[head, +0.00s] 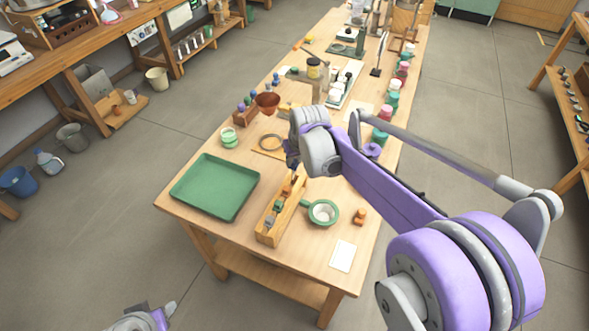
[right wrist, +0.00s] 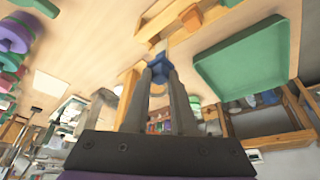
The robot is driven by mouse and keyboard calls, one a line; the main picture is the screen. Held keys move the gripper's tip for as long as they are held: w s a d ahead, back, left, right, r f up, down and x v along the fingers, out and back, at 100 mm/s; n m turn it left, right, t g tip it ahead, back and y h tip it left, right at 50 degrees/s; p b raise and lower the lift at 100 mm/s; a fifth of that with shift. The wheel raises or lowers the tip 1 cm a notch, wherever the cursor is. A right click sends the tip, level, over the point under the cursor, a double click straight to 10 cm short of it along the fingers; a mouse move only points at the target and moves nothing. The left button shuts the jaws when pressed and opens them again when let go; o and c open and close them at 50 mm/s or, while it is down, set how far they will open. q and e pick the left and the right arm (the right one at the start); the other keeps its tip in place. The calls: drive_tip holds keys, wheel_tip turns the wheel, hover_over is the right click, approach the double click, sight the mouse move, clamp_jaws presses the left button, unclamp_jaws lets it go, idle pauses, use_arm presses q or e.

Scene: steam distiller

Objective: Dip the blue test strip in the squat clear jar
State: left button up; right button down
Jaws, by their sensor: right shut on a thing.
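My right gripper (head: 292,168) is above the table, near the far end of a wooden rack (head: 266,236). In the right wrist view its fingertips (right wrist: 158,76) are closed on a small blue piece (right wrist: 158,67) with a pale tip, which looks like the blue test strip. In the head view the gripper and arm largely hide it. A squat pale-green jar (head: 229,138) stands behind the green tray; I cannot tell whether it is the clear jar. Part of my left gripper (head: 150,315) shows at the bottom edge, away from the table; its jaw state is unclear.
The green tray (head: 188,188) lies empty at the table's left. A green-rimmed pot (head: 311,219) and a small orange-brown item (head: 360,216) are right of the rack. A white card (head: 342,256) lies near the front.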

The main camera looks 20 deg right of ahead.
sight(294, 162)
wheel_tip(294, 162, up, 4)
drive_tip(key=shift+r+p, duration=0.25)
drive_tip(key=shift+p, duration=0.1)
use_arm(q)
drive_tip(key=shift+t, duration=0.3)
drive_tip(key=w+r+p, duration=0.2)
drive_tip(key=r, duration=0.3)
drive_tip(key=shift+w+r+p, duration=0.15)
drive_tip(key=shift+w+p, duration=0.25)
use_arm(e)
wheel_tip(294, 162, up, 6)
drive_tip(key=shift+f, duration=0.15)
use_arm(q)
drive_tip(key=shift+s, duration=0.15)
